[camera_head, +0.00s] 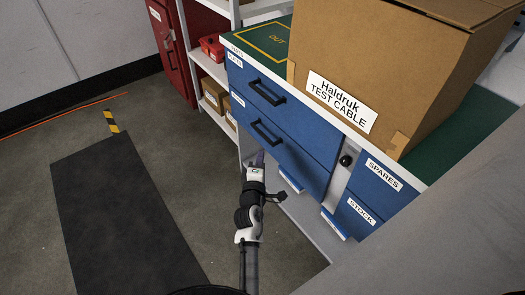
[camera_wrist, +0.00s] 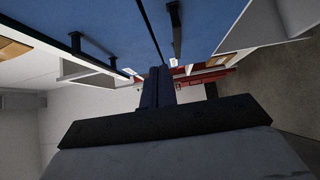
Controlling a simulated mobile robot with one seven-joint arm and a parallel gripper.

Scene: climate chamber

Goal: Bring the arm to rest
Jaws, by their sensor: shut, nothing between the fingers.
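My gripper (camera_head: 260,158) is at the end of my raised arm, in front of the blue drawer cabinet (camera_head: 290,150) in the head view. In the wrist view my gripper (camera_wrist: 158,72) shows its two dark fingers together, shut with nothing between them. The fingers point along the cabinet front, and blue drawer faces (camera_wrist: 110,20) with dark handles fill the top of that view. The tips look close to the drawer fronts; whether they touch, I cannot tell.
A large cardboard box (camera_head: 385,60) labelled "Haldruk TEST CABLE" stands on the green worktop (camera_head: 455,135). A white shelf (camera_head: 212,68) with a red case (camera_head: 212,47) and a red cabinet (camera_head: 172,50) are behind.

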